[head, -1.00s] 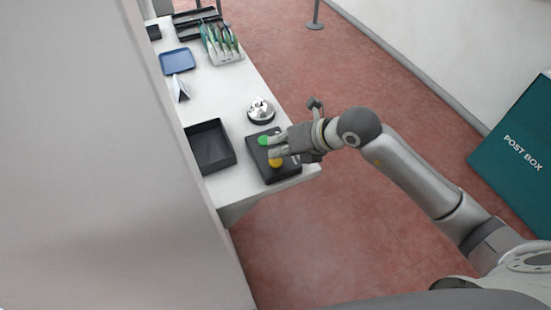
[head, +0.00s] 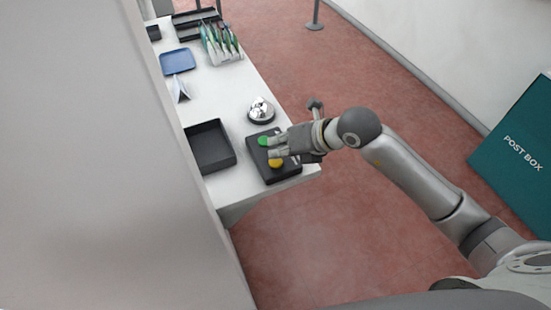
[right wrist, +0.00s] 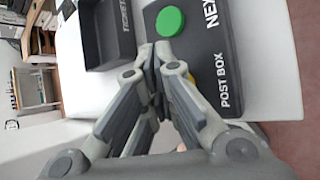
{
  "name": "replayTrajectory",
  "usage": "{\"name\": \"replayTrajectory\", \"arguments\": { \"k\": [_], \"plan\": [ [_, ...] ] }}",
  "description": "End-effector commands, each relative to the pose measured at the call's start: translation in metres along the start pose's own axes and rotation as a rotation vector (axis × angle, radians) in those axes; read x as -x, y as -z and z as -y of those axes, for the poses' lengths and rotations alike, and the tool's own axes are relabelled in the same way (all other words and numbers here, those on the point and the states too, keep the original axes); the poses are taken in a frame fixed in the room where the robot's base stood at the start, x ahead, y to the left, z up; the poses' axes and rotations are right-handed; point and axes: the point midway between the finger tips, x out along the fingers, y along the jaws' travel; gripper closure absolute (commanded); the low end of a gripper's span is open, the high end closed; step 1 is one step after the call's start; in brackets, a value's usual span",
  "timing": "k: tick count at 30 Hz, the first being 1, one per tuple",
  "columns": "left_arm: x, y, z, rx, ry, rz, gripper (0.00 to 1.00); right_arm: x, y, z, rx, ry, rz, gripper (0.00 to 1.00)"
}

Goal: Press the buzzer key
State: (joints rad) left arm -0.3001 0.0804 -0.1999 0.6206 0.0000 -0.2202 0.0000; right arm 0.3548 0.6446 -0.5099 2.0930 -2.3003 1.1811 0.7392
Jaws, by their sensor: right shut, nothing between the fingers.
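A black key box (head: 263,172) lies on the counter near its front end, with a round green key (head: 263,141) and a round yellow key (head: 276,163). My right gripper (head: 270,148) is shut and empty, its fingertips over the box between the two keys. In the right wrist view the green key (right wrist: 170,21) is clear just beyond the fingertips (right wrist: 163,52). The yellow key (right wrist: 192,78) is mostly hidden behind a finger. White lettering on the box (right wrist: 205,50) reads "POST BOX" and "NEX…". Whether the fingers touch the box is unclear. My left gripper is out of view.
A silver bell (head: 260,110) stands behind the box. A black tray (head: 210,147) lies to its left on the white counter (head: 225,92). A leaflet rack (head: 221,45) and blue tray (head: 178,61) are farther back. A grey wall blocks the left.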

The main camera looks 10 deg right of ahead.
Motion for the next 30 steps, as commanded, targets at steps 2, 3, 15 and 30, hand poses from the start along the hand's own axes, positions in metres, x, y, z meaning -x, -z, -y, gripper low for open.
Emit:
{"name": "replayTrajectory", "arguments": {
  "k": [2,3,15,30],
  "plan": [
    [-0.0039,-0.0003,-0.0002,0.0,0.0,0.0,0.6,-0.0027,0.002,0.002,0.0,0.0,0.0,1.0],
    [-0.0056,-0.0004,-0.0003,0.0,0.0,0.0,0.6,-0.0039,0.003,0.0029,0.0,0.0,0.0,1.0],
    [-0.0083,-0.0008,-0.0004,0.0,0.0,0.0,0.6,-0.0057,0.0044,0.0042,0.0,0.0,0.0,1.0],
    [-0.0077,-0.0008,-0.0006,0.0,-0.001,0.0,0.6,-0.0047,0.0037,0.0034,0.0,0.0,0.0,1.0]
  ]
}}
